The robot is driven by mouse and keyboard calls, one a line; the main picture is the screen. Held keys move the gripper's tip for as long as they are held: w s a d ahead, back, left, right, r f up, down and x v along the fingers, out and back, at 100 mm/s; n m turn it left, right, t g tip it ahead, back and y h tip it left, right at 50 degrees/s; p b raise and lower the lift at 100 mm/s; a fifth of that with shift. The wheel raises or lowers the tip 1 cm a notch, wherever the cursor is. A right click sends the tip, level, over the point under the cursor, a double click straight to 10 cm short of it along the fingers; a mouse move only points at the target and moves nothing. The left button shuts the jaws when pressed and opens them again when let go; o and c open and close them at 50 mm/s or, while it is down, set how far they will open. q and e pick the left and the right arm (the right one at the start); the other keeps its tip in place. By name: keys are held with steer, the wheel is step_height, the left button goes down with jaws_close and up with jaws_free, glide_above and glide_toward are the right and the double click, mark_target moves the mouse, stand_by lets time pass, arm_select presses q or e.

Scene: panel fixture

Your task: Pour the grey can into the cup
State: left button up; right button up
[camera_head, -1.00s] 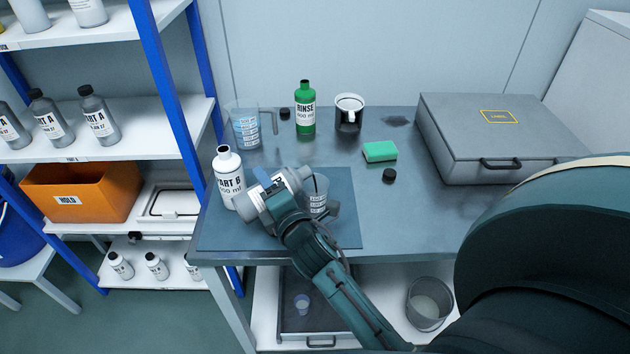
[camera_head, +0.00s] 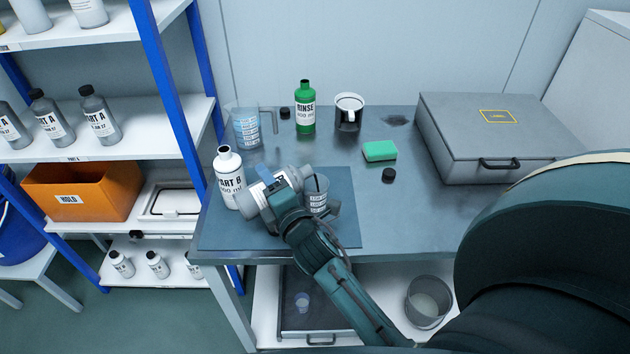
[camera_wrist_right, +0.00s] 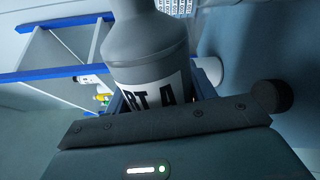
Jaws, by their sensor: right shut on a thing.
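The grey can (camera_head: 252,205) is a grey bottle with a white label, reading PART A in the right wrist view (camera_wrist_right: 147,42). My right gripper (camera_head: 277,197) is shut around it above the dark mat. The can is tipped almost onto its side, its neck end pointing right. The cup (camera_head: 318,198) is a small clear graduated cup on the mat, just right of my gripper, with a dark stick in it. The can's neck is over or beside the cup's rim; I cannot tell exactly. No stream of liquid is visible. My left gripper is out of view.
A white PART B bottle (camera_head: 229,178) stands close left of the can. A green sponge (camera_head: 379,151), a black cap (camera_head: 389,175) and a grey case (camera_head: 490,150) lie right.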

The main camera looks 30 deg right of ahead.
steer(key=shift+r+m+p, duration=0.3)
stand_by(0.9)
